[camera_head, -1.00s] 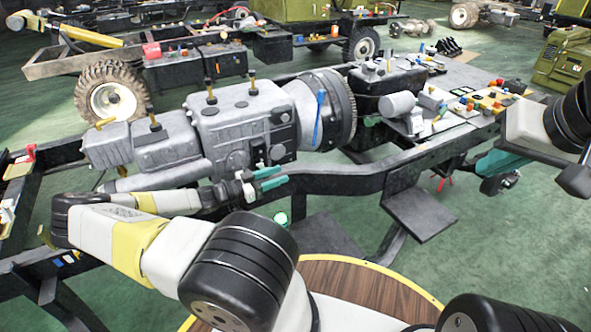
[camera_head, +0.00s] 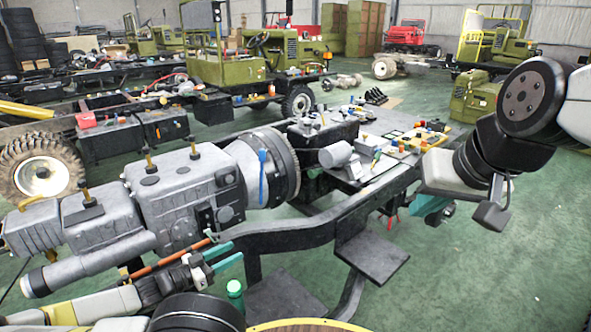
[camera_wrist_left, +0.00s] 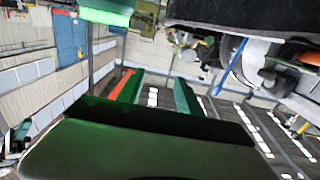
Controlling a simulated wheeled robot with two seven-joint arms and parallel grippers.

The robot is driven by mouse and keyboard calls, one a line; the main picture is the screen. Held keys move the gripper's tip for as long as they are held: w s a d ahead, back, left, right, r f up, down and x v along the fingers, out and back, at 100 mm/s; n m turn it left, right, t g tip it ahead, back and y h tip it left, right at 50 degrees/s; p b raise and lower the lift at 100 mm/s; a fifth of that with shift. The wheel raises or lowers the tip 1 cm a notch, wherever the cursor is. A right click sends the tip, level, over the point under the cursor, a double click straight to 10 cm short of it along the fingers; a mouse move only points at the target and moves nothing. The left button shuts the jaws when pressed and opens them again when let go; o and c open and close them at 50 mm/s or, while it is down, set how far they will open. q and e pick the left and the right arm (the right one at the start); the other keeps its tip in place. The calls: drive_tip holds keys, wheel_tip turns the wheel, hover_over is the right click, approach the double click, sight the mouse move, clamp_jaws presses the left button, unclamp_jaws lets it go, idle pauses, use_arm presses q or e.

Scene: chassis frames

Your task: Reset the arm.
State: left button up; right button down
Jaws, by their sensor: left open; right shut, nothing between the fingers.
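My left gripper (camera_head: 233,253) has teal fingers, held apart and empty, low in front of the grey gearbox (camera_head: 190,195) in the head view. In the left wrist view the two fingers (camera_wrist_left: 157,92) stand apart with no object between them. An orange-red rod-like thing (camera_head: 165,262) lies behind my left wrist; I cannot tell whether it touches the gripper.
The black chassis frame (camera_head: 290,238) carries the gearbox and a cluttered parts board (camera_head: 405,145). A dark plate (camera_head: 372,262) juts out at its front. A green round-topped object (camera_head: 235,290) is near my left gripper. Green floor (camera_head: 480,275) is clear at lower right. Other vehicles stand behind.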

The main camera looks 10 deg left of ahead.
use_arm(q)
drive_tip(key=s+d+r+m+g+y, duration=0.1)
drive_tip(key=s+d+r+g, duration=0.2)
drive_tip(key=d+g, duration=0.25)
drive_tip(key=s+d+r+g+y, duration=0.1)
drive_tip(key=s+d+r+g, duration=0.1)
drive_tip(key=s+d+g, duration=0.35)
drive_tip(key=s+d+r+n+t+y, duration=0.1)
drive_tip(key=s+r+n+y, duration=0.1)
drive_tip(key=r, duration=0.8)
drive_tip(key=s+d+r+n+t+y, duration=0.1)
drive_tip(key=s+d+r+n+y, duration=0.1)
drive_tip(key=r, duration=0.8)
drive_tip(key=s+d+r+n+t+y, duration=0.1)
drive_tip(key=s+r+n+y, duration=0.2)
drive_tip(key=r, duration=0.7)
drive_tip(key=shift+s+d+n+t, duration=0.3)
drive_tip(key=shift+s+n+t, duration=0.1)
drive_tip(key=shift+s+n, duration=0.6)
